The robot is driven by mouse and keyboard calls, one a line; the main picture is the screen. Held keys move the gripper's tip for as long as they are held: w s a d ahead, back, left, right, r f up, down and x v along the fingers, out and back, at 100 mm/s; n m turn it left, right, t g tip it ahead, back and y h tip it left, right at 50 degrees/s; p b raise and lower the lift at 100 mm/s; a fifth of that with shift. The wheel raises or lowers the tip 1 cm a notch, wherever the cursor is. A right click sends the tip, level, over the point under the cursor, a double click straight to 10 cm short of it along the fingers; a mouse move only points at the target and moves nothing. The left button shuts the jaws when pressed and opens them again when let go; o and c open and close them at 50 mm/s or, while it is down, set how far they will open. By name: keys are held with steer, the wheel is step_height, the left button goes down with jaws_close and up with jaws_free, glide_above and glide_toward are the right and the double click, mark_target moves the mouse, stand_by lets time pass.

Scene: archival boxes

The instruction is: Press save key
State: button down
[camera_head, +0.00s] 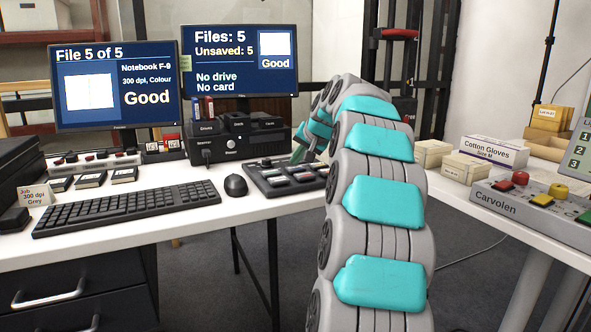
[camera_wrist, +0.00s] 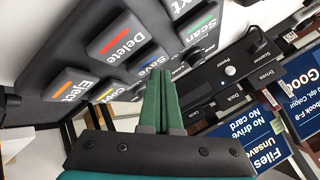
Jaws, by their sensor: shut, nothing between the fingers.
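The keypad (camera_head: 262,187) lies on the white desk right of the mouse. In the wrist view its keys are labelled Delete (camera_wrist: 120,37) with a red bar, Eject (camera_wrist: 72,88) with an orange bar, Scan (camera_wrist: 200,27) with a green bar, and Save (camera_wrist: 147,69). A yellow-marked key beside Save is partly hidden. My gripper (camera_wrist: 161,74) is shut and empty, its green fingertips right at the Save key; I cannot tell whether they touch it. In the head view my gripper (camera_head: 300,153) is over the keypad's back part, partly hidden by my arm.
The right monitor (camera_head: 236,86) reads Files: 5, Unsaved: 5, No drive, No card. The left monitor (camera_head: 118,115) reads File 5 of 5, Good. A black dock unit (camera_head: 225,157) stands behind the keypad. The mouse (camera_head: 236,186) and keyboard (camera_head: 130,208) lie left.

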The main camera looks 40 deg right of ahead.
mark_target(297, 169)
steer(key=shift+f, duration=0.55)
stand_by(0.8)
steer(key=shift+r, duration=0.15)
steer(key=shift+r+p, duration=0.45)
steer(key=shift+r, duration=0.35)
steer(key=shift+r+p, duration=1.7)
steer(key=shift+r, duration=0.85)
